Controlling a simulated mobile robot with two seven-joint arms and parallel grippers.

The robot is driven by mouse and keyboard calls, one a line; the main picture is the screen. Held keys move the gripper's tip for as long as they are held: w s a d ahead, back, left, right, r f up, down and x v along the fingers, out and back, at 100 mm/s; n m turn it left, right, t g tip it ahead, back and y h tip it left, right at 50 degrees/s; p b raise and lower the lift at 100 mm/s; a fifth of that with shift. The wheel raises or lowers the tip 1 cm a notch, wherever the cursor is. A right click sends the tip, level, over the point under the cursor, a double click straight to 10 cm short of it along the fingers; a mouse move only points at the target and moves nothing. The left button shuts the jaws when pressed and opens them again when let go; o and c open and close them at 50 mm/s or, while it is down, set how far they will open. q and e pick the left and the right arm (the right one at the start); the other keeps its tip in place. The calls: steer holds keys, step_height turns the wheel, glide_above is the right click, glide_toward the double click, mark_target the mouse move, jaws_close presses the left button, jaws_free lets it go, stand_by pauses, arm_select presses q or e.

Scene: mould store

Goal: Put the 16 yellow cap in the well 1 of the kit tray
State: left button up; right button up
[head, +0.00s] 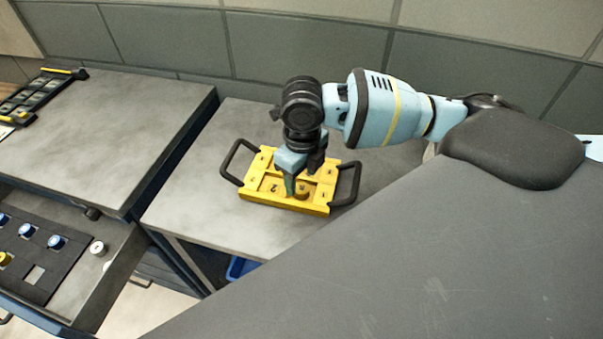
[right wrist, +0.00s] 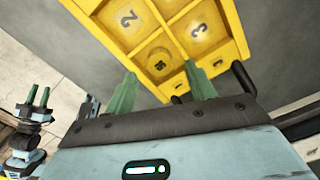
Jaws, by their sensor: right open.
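The yellow kit tray (head: 318,206) lies on the grey bench, with numbered square wells and a black handle at each end. In the right wrist view the tray (right wrist: 115,52) shows wells marked 2 and 3. The round yellow cap marked 16 (right wrist: 160,64) sits in a well beside them; that well's own number is hidden. The cap (head: 302,191) is partly hidden in the head view. My right gripper (right wrist: 160,69) is open just above it, fingertips on either side and apart from it. My left gripper (right wrist: 37,96) shows far off, fingers apart and empty.
An open drawer at lower left holds a dark insert (head: 70,262) with several blue caps (head: 57,242). A white cap (head: 97,248) is at its right. A dark rack (head: 35,93) stands on the left bench (head: 120,120), which is otherwise clear. A wall runs behind.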

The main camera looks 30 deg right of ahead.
step_height(320, 180, up, 8)
stand_by(0.5)
steer(key=shift+s+f, duration=0.1)
